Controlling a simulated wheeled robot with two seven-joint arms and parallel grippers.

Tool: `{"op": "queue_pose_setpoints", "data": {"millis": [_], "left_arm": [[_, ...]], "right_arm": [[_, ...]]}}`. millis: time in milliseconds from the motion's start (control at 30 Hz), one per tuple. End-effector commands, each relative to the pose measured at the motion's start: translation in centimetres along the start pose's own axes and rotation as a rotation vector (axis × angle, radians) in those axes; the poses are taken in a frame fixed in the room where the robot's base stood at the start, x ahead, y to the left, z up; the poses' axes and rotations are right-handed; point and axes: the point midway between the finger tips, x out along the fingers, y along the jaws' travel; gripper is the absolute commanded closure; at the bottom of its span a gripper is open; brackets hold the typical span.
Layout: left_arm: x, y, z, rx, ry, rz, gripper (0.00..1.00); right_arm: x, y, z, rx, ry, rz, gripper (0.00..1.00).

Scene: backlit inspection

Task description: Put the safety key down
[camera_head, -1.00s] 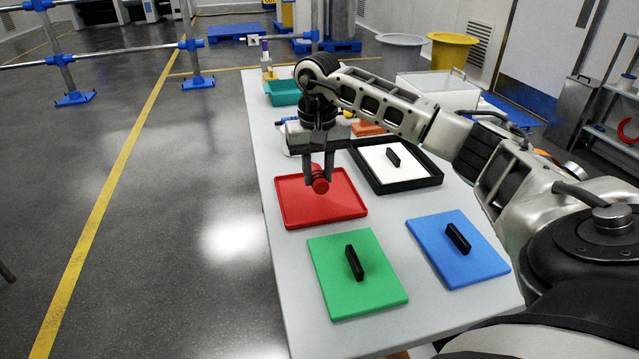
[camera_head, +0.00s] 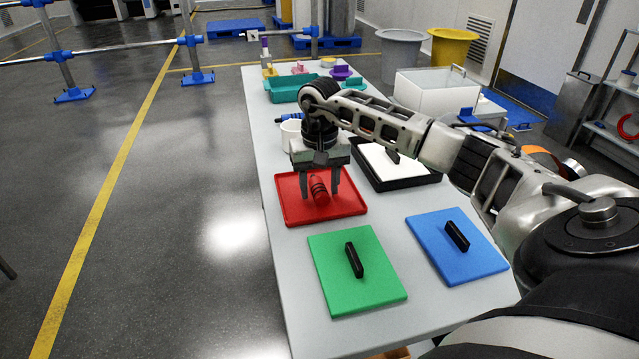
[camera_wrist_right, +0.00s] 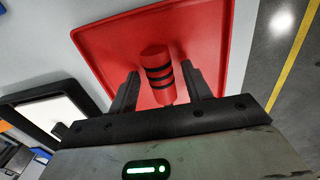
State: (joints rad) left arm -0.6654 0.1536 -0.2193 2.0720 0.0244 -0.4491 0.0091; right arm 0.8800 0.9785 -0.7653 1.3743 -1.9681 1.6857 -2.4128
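The safety key is a red cylinder with black bands (camera_head: 318,189). It is at the red tray (camera_head: 351,208), between the fingers of my right gripper (camera_head: 321,192). In the right wrist view the key (camera_wrist_right: 157,75) has a gap to each finger of the open right gripper (camera_wrist_right: 160,90). It appears to rest on the tray floor, though its underside is hidden. My left gripper is not in view.
A green panel (camera_head: 335,285) and a blue panel (camera_head: 440,255), each with a black handle, lie nearer on the table. A black-rimmed white tray (camera_head: 425,180) is to the right. A teal bin (camera_head: 285,91) stands farther back.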

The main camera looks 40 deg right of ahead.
Motion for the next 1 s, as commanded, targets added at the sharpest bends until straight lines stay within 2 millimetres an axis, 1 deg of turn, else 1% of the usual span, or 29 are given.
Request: {"op": "queue_pose_setpoints", "data": {"millis": [200, 267, 367, 467, 700, 800, 900, 1000], "left_arm": [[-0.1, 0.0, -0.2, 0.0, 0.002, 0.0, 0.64], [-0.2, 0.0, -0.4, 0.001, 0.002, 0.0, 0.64], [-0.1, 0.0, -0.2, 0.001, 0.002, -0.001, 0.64], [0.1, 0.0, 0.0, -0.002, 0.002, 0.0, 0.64], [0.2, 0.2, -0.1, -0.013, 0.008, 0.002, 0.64], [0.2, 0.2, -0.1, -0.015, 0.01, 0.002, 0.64], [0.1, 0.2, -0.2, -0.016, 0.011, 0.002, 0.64], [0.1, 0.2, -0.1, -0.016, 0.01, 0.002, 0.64]], "right_arm": [[-0.1, 0.0, 0.0, 0.0, 0.0, 0.0, 0.51], [-0.5, 0.0, 0.0, 0.0, 0.0, 0.0, 0.51], [-1.3, 0.0, -0.1, 0.0, 0.002, -0.001, 0.51], [-3.1, 0.0, -0.1, 0.0, 0.005, -0.001, 0.51], [-8.5, 0.0, -0.1, 0.001, 0.004, -0.002, 0.51], [-10.2, 0.0, -0.1, 0.001, 0.004, -0.001, 0.51], [-11.4, 0.0, -0.1, 0.001, 0.002, -0.001, 0.51], [-12.1, 0.0, 0.0, 0.001, 0.0, -0.001, 0.51]]}}
